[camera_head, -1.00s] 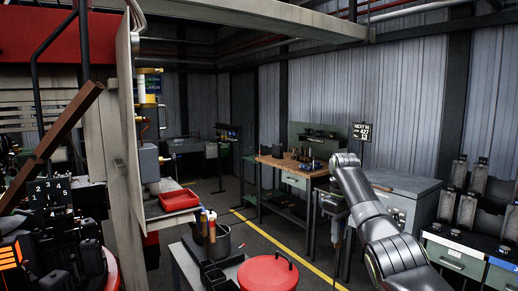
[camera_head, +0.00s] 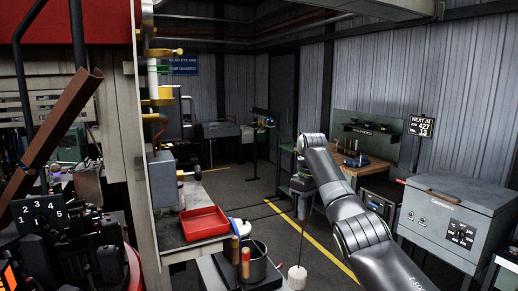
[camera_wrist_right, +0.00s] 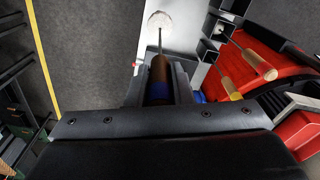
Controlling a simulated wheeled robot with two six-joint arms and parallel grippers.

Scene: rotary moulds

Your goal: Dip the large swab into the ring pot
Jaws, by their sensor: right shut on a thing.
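The large swab hangs from my right gripper (camera_head: 301,184), with its thin rod pointing down to a pale round head (camera_head: 297,277). In the right wrist view the jaws (camera_wrist_right: 159,80) are shut on its brown handle (camera_wrist_right: 159,68), which has a blue band; the pale head (camera_wrist_right: 158,22) shows beyond. The pot's inside is mostly hidden. My left gripper is not seen.
A red tray (camera_head: 204,222) lies on a bench behind. A grey chest (camera_head: 455,215) is at right. Open floor with a yellow line lies between.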

